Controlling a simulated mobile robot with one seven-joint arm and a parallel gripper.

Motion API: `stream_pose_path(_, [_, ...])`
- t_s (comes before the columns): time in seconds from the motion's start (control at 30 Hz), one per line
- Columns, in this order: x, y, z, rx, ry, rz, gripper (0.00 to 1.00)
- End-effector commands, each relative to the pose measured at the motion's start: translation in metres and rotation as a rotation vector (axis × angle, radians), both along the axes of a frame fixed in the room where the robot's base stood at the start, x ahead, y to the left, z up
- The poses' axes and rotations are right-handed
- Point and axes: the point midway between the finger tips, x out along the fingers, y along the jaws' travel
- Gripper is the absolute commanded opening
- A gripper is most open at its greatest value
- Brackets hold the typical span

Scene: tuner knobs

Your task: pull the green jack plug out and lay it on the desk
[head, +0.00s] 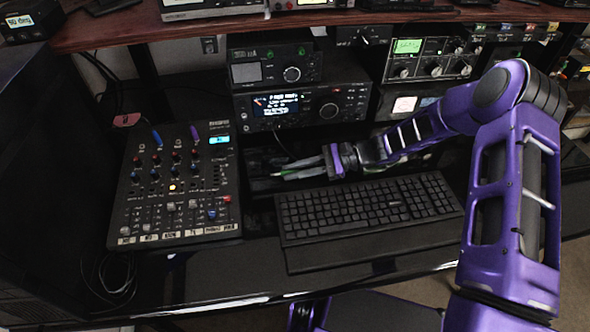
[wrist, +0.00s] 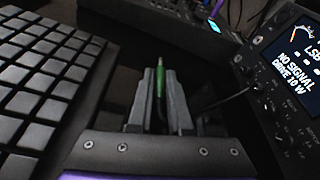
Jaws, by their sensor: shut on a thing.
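My gripper (head: 284,170) reaches left, low over the desk (head: 200,285), between the keyboard and the radio. In the wrist view its two grey fingers (wrist: 160,88) are closed on the green jack plug (wrist: 160,80), which lies lengthwise between them with its tip pointing away. The plug is out of any socket and clear of the mixer (head: 180,190). In the head view the fingers mostly hide the plug. I cannot tell whether it touches the desk.
The black keyboard (head: 368,208) is close on the near side of my gripper. The radio (head: 305,105) with a lit screen stands behind it. A blue plug (head: 157,137) and a purple plug (head: 195,134) stand in the mixer's top. Bare glossy desk shows in front of the mixer.

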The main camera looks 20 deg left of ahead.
Motion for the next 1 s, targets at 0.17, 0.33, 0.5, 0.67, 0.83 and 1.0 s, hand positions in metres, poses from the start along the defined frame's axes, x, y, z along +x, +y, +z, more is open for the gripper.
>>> stream_pose_path(0.17, [-0.007,-0.003,-0.022,-0.028,0.013,0.000,0.42])
stream_pose_path(0.33, [-0.007,-0.003,-0.022,-0.028,0.012,0.001,0.49])
stream_pose_path(0.5, [-0.007,-0.003,-0.021,-0.027,0.013,0.003,0.49])
stream_pose_path(0.67, [-0.008,-0.003,-0.017,-0.027,0.012,0.003,0.49])
stream_pose_path(0.83, [-0.008,-0.003,-0.010,-0.027,0.013,0.003,0.49])
stream_pose_path(1.0, [-0.007,-0.003,-0.002,-0.027,0.013,0.001,0.49])
